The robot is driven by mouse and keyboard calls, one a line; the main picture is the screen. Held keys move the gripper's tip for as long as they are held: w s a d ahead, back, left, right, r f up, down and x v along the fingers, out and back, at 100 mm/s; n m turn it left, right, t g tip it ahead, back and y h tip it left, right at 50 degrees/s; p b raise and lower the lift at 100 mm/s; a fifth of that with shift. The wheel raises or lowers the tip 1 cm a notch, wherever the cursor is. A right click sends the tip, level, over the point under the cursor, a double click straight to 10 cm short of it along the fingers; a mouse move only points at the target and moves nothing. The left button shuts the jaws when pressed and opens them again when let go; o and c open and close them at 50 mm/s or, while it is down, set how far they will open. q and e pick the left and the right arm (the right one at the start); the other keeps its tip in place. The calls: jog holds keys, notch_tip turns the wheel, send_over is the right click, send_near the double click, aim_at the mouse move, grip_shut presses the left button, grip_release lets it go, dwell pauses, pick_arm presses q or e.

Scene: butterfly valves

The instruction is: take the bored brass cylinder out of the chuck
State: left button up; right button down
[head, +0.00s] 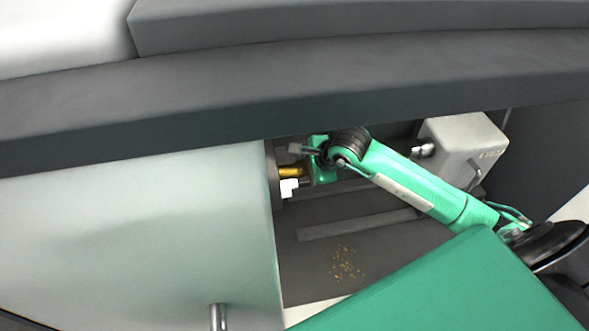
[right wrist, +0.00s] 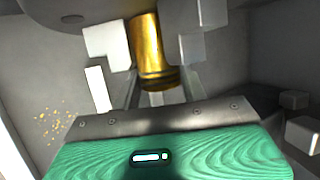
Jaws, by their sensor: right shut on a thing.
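The brass cylinder (head: 290,171) lies level between the chuck's pale jaws (head: 289,187), at the left end of the machine's opening. In the right wrist view, the cylinder (right wrist: 147,45) shows its near end towards me, and its far end runs in among the grey jaw blocks (right wrist: 107,42) of the chuck. Its bore is not visible. My right gripper (right wrist: 160,77) is shut on the cylinder's near end, one finger on each side. In the head view my right gripper (head: 304,172) is partly hidden by its own wrist. My left gripper is out of view.
A pale door panel (head: 130,240) with a handle (head: 218,317) covers the left. A dark beam (head: 300,95) crosses above the opening. A grey tailstock block (head: 460,145) stands at right.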

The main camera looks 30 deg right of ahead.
jog(key=shift+r, duration=0.15)
jog(key=shift+r+b, duration=0.6)
jog(key=shift+b, duration=0.2)
jog(key=s+d+b, duration=0.2)
jog(key=d+b, duration=0.1)
jog(key=d, duration=0.5)
jog(key=s+d+b, duration=0.2)
jog(key=d+b, duration=0.2)
jog(key=d, duration=0.5)
jog(key=shift+s, duration=0.25)
